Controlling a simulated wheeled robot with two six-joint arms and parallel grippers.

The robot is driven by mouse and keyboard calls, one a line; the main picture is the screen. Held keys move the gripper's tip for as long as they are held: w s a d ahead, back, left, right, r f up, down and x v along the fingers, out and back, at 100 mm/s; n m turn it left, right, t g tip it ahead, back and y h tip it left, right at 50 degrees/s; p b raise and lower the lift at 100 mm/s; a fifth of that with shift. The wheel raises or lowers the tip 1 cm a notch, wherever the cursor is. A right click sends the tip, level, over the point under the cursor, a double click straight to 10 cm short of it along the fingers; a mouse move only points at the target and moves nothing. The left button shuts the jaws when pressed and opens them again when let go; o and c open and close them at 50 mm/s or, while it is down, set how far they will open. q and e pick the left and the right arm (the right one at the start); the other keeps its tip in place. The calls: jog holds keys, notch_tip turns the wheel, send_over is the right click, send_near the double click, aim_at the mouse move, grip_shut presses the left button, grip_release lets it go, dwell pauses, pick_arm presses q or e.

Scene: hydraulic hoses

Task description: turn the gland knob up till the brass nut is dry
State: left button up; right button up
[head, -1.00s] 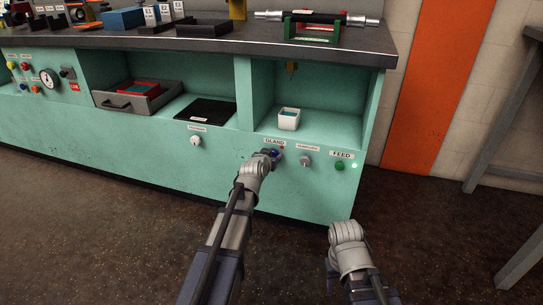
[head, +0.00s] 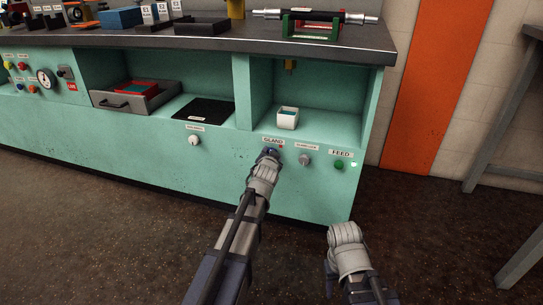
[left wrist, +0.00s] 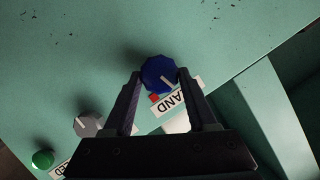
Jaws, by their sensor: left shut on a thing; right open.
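The blue gland knob (left wrist: 158,74) sits on the green panel by its GLAND label (left wrist: 182,97). In the left wrist view it is between the fingertips of my left gripper (left wrist: 157,80), which is shut on it; its white pointer line slants down to the right. In the head view my left gripper (head: 268,156) largely covers the knob. A small brass-coloured fitting (head: 290,66), perhaps the brass nut, hangs under the bench top above a white cup (head: 288,119). It is too small to tell if it is wet. My right gripper (head: 345,235) is open, low in front of the bench.
A grey knob (head: 304,160) and the green FEED knob (head: 339,165) are right of the gland knob. Another pale knob (head: 194,141) is left. A hose (head: 315,16) lies on a stand on the bench top. The floor in front is clear.

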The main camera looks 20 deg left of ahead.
pick_arm(q)
jog(key=o, duration=1.4)
jog(key=shift+c, duration=0.2)
jog(key=p+v, duration=0.2)
jog(key=v, duration=0.5)
jog(key=shift+s, duration=0.4)
jog(key=shift+d+r, duration=0.1)
